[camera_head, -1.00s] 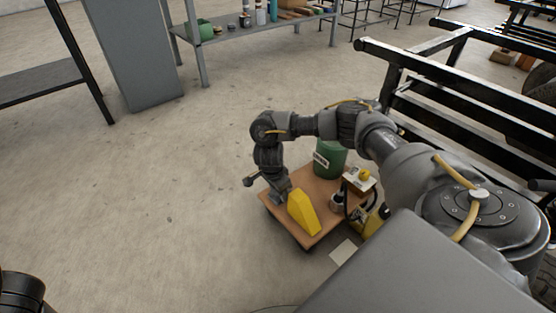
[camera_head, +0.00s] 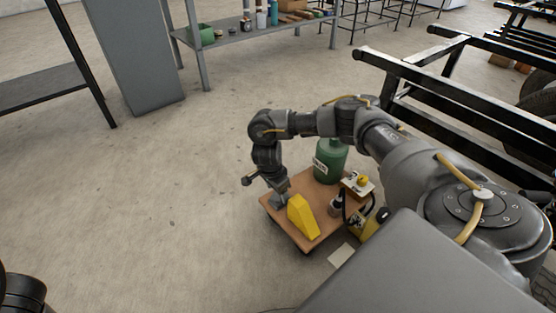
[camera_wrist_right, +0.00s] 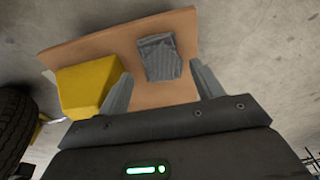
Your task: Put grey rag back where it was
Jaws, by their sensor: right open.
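The grey rag (camera_wrist_right: 159,58) lies on the brown board of a low cart (camera_wrist_right: 95,35) in the right wrist view, a small folded ribbed patch. My right gripper (camera_wrist_right: 162,84) is open, with one finger to each side of the rag's near end and the rag a little beyond the fingertips. I cannot tell whether they touch. In the head view my right gripper (camera_head: 279,197) is low over the cart's left side, and the rag is not distinct there. My left gripper is out of view; only a dark part of that arm shows at the lower left.
A yellow wedge (camera_head: 302,217) stands close beside my right gripper. A green canister (camera_head: 330,160), a small bottle (camera_head: 336,207) and a box with a yellow button (camera_head: 358,184) share the cart. A black metal frame (camera_head: 450,100) stands at right. Floor to the left is clear.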

